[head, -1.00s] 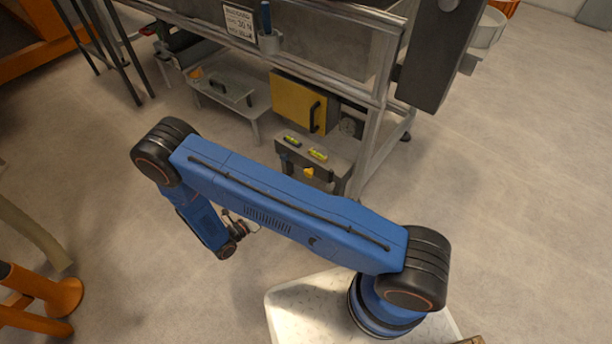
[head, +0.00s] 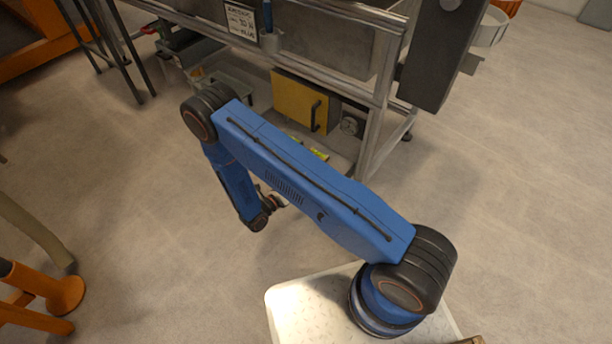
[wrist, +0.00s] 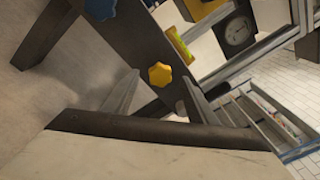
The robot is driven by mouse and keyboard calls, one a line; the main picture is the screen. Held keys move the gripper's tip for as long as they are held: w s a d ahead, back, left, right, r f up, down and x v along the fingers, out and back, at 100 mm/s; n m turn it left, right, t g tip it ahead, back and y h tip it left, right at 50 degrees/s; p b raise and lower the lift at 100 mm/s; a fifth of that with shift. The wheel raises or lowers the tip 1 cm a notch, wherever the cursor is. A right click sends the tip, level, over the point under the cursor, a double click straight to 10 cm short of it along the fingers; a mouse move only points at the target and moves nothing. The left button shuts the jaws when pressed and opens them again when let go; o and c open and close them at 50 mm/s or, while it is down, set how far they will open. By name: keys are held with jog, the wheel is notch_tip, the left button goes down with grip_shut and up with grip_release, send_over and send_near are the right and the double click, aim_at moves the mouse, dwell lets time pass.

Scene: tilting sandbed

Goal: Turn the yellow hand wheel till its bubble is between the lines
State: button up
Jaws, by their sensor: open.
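The yellow hand wheel (wrist: 160,74) is a small lobed knob on a dark panel in the wrist view. My gripper (wrist: 161,78) is open, with one finger to each side of the wheel in the picture. I cannot tell whether the fingers touch it. A yellow level vial (wrist: 180,45) sits beside the wheel on the panel; its bubble and lines are too small to read. In the head view my arm hides the wheel, and part of a yellow-green vial (head: 319,153) shows above the arm. My gripper (head: 277,199) is only partly visible there.
A blue hand wheel (wrist: 100,8) is at the top of the wrist view. A round dial (wrist: 237,32) lies to the right. In the head view, a yellow cabinet (head: 298,101) stands under the metal frame (head: 378,110). Open floor lies to the right.

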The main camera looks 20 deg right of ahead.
jog(key=shift+x, duration=1.5)
jog(key=shift+c, duration=0.7)
jog(key=c, duration=0.9)
